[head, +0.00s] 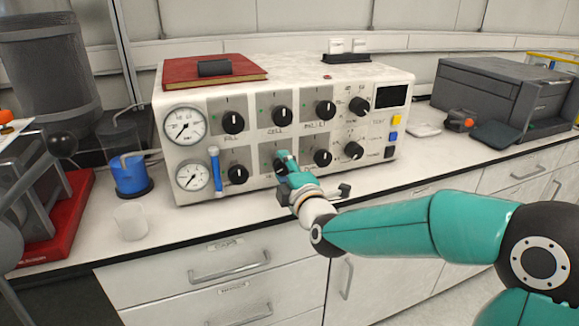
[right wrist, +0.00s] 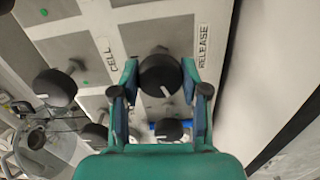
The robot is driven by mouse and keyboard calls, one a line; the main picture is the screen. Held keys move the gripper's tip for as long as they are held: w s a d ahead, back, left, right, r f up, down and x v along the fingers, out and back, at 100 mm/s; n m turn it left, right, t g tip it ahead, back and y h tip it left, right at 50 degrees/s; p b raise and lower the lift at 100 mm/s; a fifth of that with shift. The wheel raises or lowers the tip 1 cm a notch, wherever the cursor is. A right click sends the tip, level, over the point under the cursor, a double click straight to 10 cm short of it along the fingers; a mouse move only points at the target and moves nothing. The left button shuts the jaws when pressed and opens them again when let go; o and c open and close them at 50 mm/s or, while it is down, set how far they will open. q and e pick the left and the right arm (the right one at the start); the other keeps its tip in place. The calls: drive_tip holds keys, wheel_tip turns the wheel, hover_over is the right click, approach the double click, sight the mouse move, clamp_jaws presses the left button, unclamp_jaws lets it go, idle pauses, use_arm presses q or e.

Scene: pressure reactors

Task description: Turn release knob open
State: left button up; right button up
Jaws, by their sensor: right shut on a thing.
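The release knob (right wrist: 160,76) is a black round knob with a white pointer mark. In the right wrist view the word RELEASE stands beside it on the panel. My right gripper (head: 285,160) is at the lower middle knob of the white control box (head: 290,62). Its two fingers lie on either side of the knob and are shut on it. In the head view the gripper mostly hides this knob. In the right wrist view the pointer mark is turned toward the lower right of the picture. My left gripper is not in view.
Other black knobs (head: 233,122) and two round gauges (head: 184,125) sit close by on the panel. A red book (head: 190,72) lies on the box. A beaker with blue liquid (head: 130,175) stands left, and a grey machine (head: 490,95) right. The counter front is mostly clear.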

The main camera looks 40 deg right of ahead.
drive_tip(key=shift+f+n, duration=0.35)
drive_tip(key=shift+n, duration=0.45)
drive_tip(key=o, duration=1.1)
drive_tip(key=shift+d, duration=0.1)
drive_tip(key=shift+o, duration=0.2)
drive_tip(key=shift+r, duration=0.15)
drive_tip(key=v, duration=1.2)
drive_tip(key=shift+s, duration=0.15)
